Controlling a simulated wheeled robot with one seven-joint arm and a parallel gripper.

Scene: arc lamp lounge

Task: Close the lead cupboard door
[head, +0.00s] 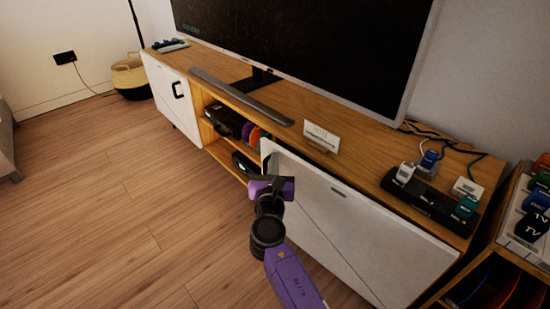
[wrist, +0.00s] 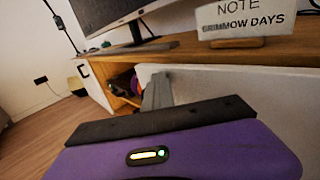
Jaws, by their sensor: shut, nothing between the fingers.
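The wide white door (head: 350,225) on the right part of the wooden TV cabinet stands slightly ajar, with a dark gap along its top edge under the cabinet top. I take it to be the lead cupboard door. My gripper (head: 270,186) is shut and empty, at the left end of this door. In the wrist view the fingers (wrist: 157,92) point at the door (wrist: 225,90) near its left edge. I cannot tell whether they touch it. The gripper hides part of the door's left end.
A second white door (head: 172,98) with a black handle is at the cabinet's left, beside open shelves (head: 225,125). A TV, a soundbar (head: 240,96), a note card (head: 321,138) and a power strip (head: 425,198) stand on top. Wooden floor (head: 110,200) is clear at left.

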